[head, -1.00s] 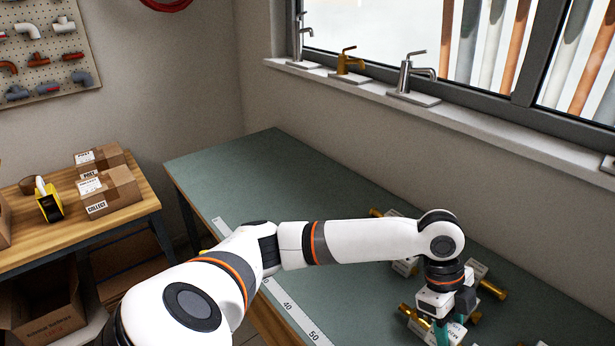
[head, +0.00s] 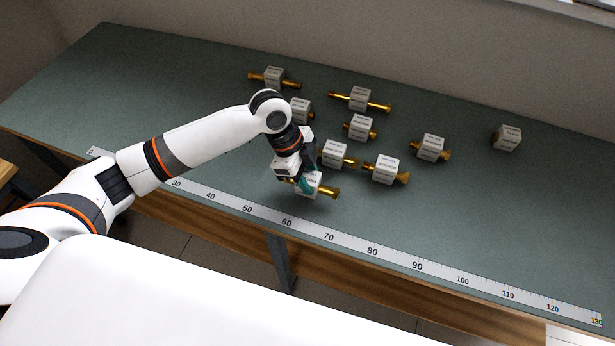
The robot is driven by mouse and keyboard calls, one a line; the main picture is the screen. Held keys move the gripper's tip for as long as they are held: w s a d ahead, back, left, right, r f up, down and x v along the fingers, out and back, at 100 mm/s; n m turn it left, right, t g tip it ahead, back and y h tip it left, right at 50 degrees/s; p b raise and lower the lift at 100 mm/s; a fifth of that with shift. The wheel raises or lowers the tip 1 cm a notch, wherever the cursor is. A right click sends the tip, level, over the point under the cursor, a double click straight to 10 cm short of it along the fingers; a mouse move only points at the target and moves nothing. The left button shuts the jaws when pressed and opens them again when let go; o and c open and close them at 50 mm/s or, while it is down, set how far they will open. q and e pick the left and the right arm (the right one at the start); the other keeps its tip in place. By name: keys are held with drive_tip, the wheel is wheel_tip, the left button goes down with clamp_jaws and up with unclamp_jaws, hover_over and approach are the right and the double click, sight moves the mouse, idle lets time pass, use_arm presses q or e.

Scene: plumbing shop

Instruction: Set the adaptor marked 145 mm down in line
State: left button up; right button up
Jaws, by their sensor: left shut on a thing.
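My left gripper (head: 305,184) is shut on a brass adaptor with a white label block (head: 315,181). Its brass end (head: 331,191) sticks out to the right. The fingers hide part of the block, and its marking is too small to read. It is at or just above the green bench top, behind the ruler; I cannot tell if it touches. Other brass adaptors with label blocks lie behind and to the right, such as one close by (head: 335,154), one right of it (head: 385,170) and one at the far right (head: 507,138). I cannot read which is 145 mm. My right gripper is out of view.
A white ruler strip (head: 397,257) runs along the bench's front edge, numbered up to about 130. More adaptors lie at the back, including a long one (head: 359,98) and one at the back left (head: 273,76). The green bench top (head: 120,80) is bare at the left.

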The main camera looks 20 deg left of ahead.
use_arm(q)
drive_tip(key=shift+f, duration=0.8)
drive_tip(key=o, duration=1.1)
drive_tip(key=shift+f, duration=0.1)
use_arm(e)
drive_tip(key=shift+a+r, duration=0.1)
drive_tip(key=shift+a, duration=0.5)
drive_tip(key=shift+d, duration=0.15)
use_arm(q)
drive_tip(key=shift+a+r, duration=0.15)
drive_tip(key=shift+r, duration=0.25)
drive_tip(key=b+v, duration=0.1)
drive_tip(key=v, duration=1)
drive_tip(key=shift+r, duration=0.25)
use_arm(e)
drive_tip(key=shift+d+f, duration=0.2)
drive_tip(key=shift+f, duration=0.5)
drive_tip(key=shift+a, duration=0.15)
